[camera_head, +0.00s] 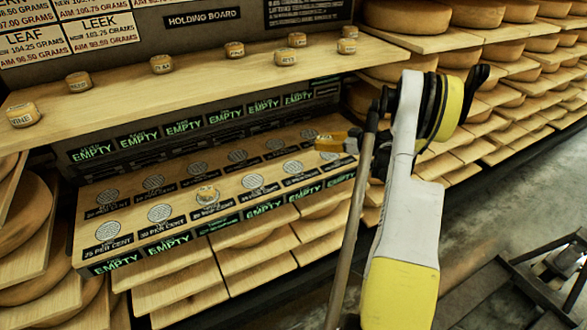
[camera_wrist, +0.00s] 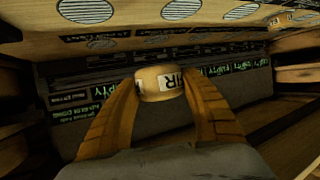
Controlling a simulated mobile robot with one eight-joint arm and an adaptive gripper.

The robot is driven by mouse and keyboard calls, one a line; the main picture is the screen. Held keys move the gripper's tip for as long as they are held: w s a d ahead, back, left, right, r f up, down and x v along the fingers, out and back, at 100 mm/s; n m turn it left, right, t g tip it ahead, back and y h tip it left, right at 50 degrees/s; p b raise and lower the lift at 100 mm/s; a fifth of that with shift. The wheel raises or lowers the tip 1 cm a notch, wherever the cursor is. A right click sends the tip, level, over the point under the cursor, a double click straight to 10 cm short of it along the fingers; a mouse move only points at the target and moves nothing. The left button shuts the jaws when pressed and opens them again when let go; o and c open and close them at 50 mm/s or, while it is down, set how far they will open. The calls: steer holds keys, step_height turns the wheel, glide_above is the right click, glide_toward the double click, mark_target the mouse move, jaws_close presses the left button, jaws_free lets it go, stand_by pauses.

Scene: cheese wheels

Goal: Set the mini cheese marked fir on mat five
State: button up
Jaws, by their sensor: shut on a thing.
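My gripper (camera_head: 325,143) is over the right end of the sloping mat board (camera_head: 130,207) in the head view. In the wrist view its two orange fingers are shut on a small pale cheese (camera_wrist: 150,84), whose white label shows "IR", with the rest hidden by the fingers. In the head view that cheese is hard to make out. Round grey mats stand in two rows on the board. I cannot read which mat is five. One front-row mat bears a mini cheese (camera_head: 207,195); a mini cheese (camera_wrist: 280,19) also shows in the wrist view.
Several mini cheeses, one of them at the left end (camera_head: 23,115), stand on the holding shelf (camera_head: 200,80) above the board. Green "EMPTY" displays (camera_head: 168,245) line the board's front edge. Racks of large cheese wheels (camera_head: 405,17) stand on the right.

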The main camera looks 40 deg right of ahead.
steer(key=b, duration=0.5)
glide_above(293, 167)
step_height(293, 167, down, 7)
steer(key=shift+s+f, duration=0.1)
steer(key=shift+f, duration=0.05)
step_height(293, 167, down, 4)
steer(key=shift+b, duration=0.9)
steer(key=o, duration=1.2)
